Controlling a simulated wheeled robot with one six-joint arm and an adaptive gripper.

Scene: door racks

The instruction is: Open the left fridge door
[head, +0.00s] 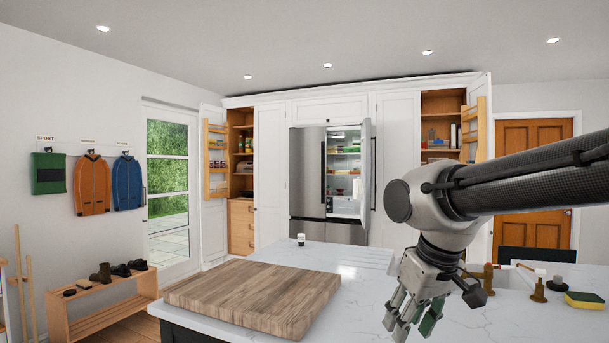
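The steel fridge stands in the white cabinet wall at the back in the head view. Its left door (305,172) looks closed, with a dark vertical handle (323,182) near its right edge. The right fridge door (366,170) stands open towards me, showing lit shelves with food. My gripper (412,322) hangs pointing down over the white counter at lower right, far in front of the fridge. Its fingers look spread apart, with green on one finger, and I see nothing held between them.
The white island counter (480,318) with a wooden board (255,296) lies between me and the fridge. A small white jar (301,240) stands at its far edge. Tall cupboards with open doors flank the fridge. A sponge (584,300) lies right; a shoe bench (100,302) stands left.

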